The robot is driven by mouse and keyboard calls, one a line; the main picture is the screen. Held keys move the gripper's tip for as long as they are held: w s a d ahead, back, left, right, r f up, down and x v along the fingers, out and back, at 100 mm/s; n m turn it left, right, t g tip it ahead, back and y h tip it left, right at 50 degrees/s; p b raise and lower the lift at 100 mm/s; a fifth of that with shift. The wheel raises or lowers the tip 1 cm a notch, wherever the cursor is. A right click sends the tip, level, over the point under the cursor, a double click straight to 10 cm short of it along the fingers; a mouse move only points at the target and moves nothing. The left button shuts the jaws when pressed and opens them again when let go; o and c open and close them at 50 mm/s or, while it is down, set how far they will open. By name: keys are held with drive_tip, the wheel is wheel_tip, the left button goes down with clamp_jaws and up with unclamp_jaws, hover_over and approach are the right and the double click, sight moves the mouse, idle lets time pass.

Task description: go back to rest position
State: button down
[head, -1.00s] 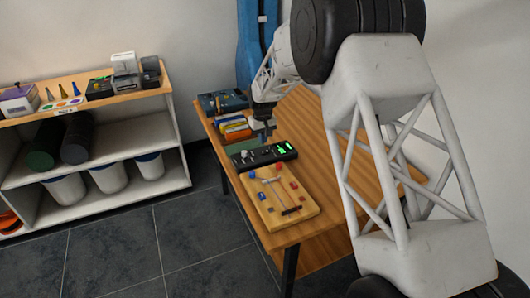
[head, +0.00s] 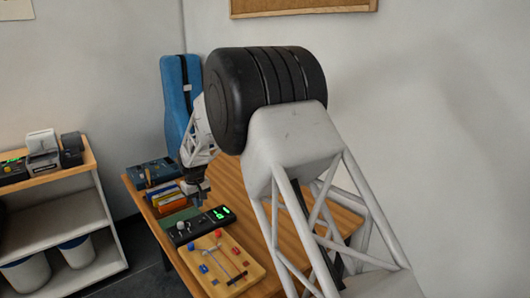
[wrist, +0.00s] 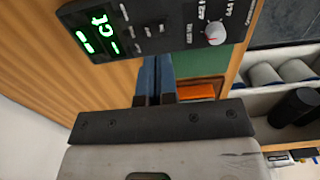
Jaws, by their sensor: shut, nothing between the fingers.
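My gripper (head: 198,203) hangs above the wooden table (head: 232,187), beside the black device with a green display (head: 200,226). In the wrist view its two blue-grey fingers (wrist: 155,62) are together with nothing between them. The black device with glowing green digits (wrist: 122,28) shows at the top of the wrist view, just beyond the fingertips. The gripper appears apart from it, though the exact height is hard to tell.
A wooden board with red and blue parts (head: 222,264) lies at the table's front. Colourful boxes (head: 165,197) and a dark blue device (head: 150,172) are farther back. A blue case (head: 180,100) stands by the wall. A shelf (head: 75,215) with bins is at left.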

drive_tip(key=s+d+r+m, duration=0.1)
drive_tip(key=s+d+r, duration=0.5)
drive_tip(key=d, duration=0.5)
drive_tip(key=s+d+r+m+t, duration=0.1)
drive_tip(key=s+d+r+m, duration=0.1)
drive_tip(key=s+d+r, duration=0.5)
drive_tip(key=s+d+r+m, duration=0.1)
drive_tip(key=s+d+r, duration=0.2)
drive_tip(key=d+r, duration=0.8)
drive_tip(key=s+d+m+t, duration=0.1)
drive_tip(key=s+d+m, duration=0.2)
drive_tip(key=s+d, duration=1.3)
drive_tip(key=s+d+f+m, duration=0.1)
drive_tip(key=s+d+f, duration=0.1)
drive_tip(key=s, duration=0.7)
drive_tip(key=s+d+f+m, duration=0.1)
drive_tip(key=s+d+f, duration=0.1)
drive_tip(key=s+d, duration=0.3)
drive_tip(key=s, duration=0.3)
drive_tip(key=shift+s+t, duration=0.3)
drive_tip(key=shift+s, duration=0.1)
